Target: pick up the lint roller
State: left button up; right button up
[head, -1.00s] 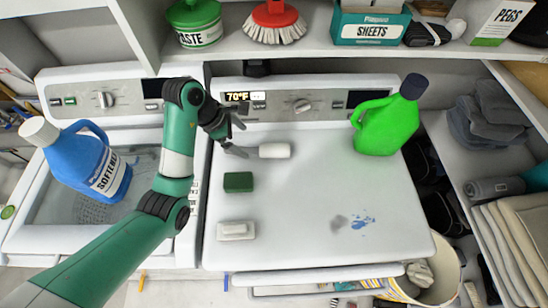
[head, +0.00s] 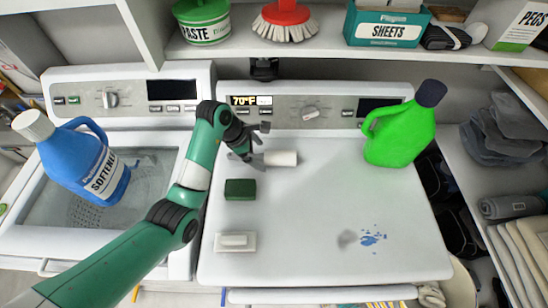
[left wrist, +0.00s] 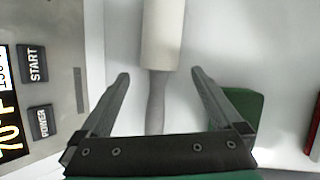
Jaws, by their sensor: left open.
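The lint roller lies on top of the white dryer near its control panel, with its white roll (head: 281,158) pointing right and its grey handle to the left. In the left wrist view its white roll (left wrist: 163,35) is at the top and its grey handle (left wrist: 157,95) runs down between my fingers. My left gripper (head: 250,155) is at the handle end; the left wrist view shows its fingers (left wrist: 158,80) open on either side of the handle, apart from it. Whether the fingertips are level with the handle is hard to tell. My right gripper is not in view.
A dark green sponge (head: 240,189) and a white soap dish (head: 235,242) lie nearby on the dryer (head: 310,240). A green jug (head: 400,130) stands at the right, and a blue softener jug (head: 85,160) at the left. A shelf overhangs the back.

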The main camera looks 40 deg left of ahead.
pick_arm(q)
jog(key=shift+x, duration=1.1)
jog(key=c, duration=1.5)
jog(key=shift+c, duration=0.2)
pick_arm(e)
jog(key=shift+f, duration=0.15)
pick_arm(q)
jog(key=shift+r, duration=0.15)
